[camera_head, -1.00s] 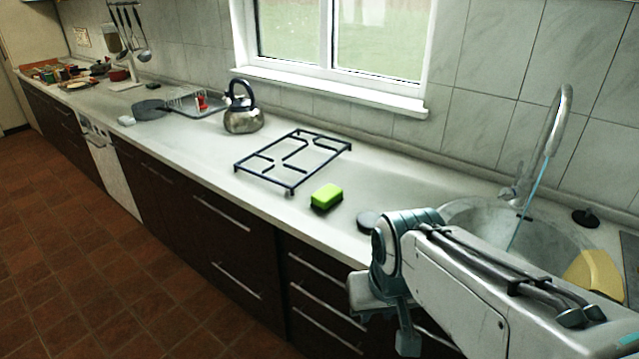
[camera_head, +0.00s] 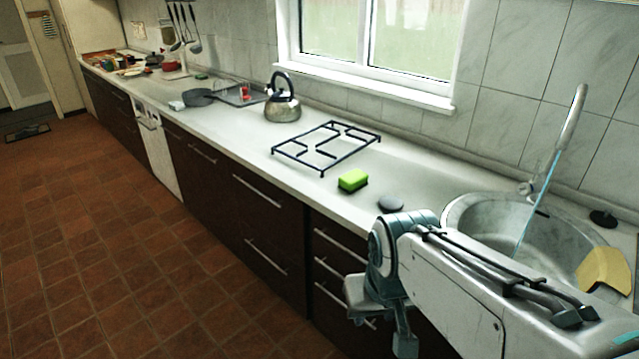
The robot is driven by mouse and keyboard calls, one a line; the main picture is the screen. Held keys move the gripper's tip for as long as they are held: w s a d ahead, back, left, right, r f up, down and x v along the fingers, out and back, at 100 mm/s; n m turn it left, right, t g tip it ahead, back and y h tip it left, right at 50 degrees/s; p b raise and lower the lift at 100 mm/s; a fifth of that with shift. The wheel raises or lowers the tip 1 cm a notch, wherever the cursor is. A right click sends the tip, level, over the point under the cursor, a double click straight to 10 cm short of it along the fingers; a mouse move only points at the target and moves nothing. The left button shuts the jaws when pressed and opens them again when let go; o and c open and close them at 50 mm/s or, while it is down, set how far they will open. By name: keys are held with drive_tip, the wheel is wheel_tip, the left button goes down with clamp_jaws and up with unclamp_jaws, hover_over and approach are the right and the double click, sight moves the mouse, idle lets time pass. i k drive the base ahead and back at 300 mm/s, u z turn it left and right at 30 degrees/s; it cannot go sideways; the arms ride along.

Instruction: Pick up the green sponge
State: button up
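The green sponge (camera_head: 353,179) lies flat on the white countertop (camera_head: 230,145), with a dark layer on its lower side. My white and teal arm spans the lower right, to the right of and nearer than the sponge. I cannot make out my gripper's fingers in this view.
A steel kettle (camera_head: 282,101) stands behind the grate. A round sink (camera_head: 470,222) with a tall tap (camera_head: 566,135) and a yellow item (camera_head: 604,271) lie to the right. Dark drawers (camera_head: 268,225) front the counter.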

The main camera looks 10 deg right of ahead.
sight(355, 180)
drive_tip(key=u, duration=0.4)
drive_tip(key=k, duration=0.95)
drive_tip(key=u, duration=0.75)
drive_tip(key=i, duration=1.35)
drive_tip(key=z, duration=0.5)
drive_tip(key=i, duration=0.9)
drive_tip(key=z, duration=1.45)
drive_tip(key=i, duration=0.45)
drive_tip(key=z, duration=0.35)
